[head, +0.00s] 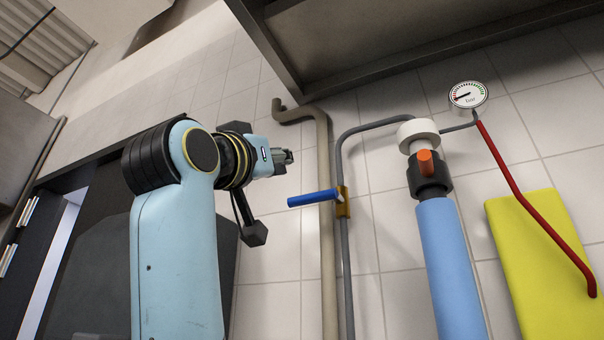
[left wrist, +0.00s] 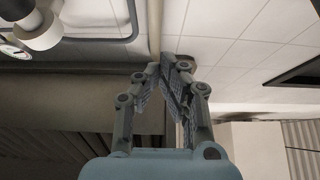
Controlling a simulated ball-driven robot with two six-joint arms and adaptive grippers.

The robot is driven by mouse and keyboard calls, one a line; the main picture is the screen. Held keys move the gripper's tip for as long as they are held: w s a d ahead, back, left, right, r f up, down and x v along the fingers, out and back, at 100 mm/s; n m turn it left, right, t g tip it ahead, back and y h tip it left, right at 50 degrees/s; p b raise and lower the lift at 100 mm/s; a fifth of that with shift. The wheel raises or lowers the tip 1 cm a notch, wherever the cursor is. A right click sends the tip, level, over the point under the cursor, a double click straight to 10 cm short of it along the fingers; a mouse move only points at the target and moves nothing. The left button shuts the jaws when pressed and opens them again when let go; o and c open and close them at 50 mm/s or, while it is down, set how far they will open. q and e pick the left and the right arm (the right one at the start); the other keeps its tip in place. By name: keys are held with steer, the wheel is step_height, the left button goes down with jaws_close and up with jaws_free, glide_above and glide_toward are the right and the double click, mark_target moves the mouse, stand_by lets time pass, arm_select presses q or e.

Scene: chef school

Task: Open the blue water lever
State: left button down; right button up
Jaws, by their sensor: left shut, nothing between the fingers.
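The blue water lever (head: 314,198) sticks out to the left, nearly level, from a brass valve (head: 343,202) on a thin grey pipe (head: 346,255). My left gripper (head: 289,157) is in the head view, above and a little left of the lever, apart from it. Its fingers are shut and empty. The left wrist view shows the fingers (left wrist: 169,66) together at the tips. The lever cannot be made out in the left wrist view. My right gripper is in neither view.
A beige pipe (head: 325,240) runs upright just left of the grey pipe. To the right are a blue cylinder (head: 451,270) with an orange knob (head: 426,161), a gauge (head: 468,95), a red hose (head: 520,195) and a yellow panel (head: 530,265). A dark shelf (head: 400,50) overhangs above.

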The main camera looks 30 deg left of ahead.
arm_select(q)
steer(key=p+x, duration=0.2)
steer(key=x, duration=0.1)
step_height(320, 180, up, 3)
steer(key=p, duration=0.3)
glide_above(315, 201)
steer(key=s+a, duration=0.1)
steer(key=s, duration=0.2)
steer(key=f, duration=0.4)
steer(key=shift+w+a, duration=0.15)
steer(key=shift+w, duration=0.05)
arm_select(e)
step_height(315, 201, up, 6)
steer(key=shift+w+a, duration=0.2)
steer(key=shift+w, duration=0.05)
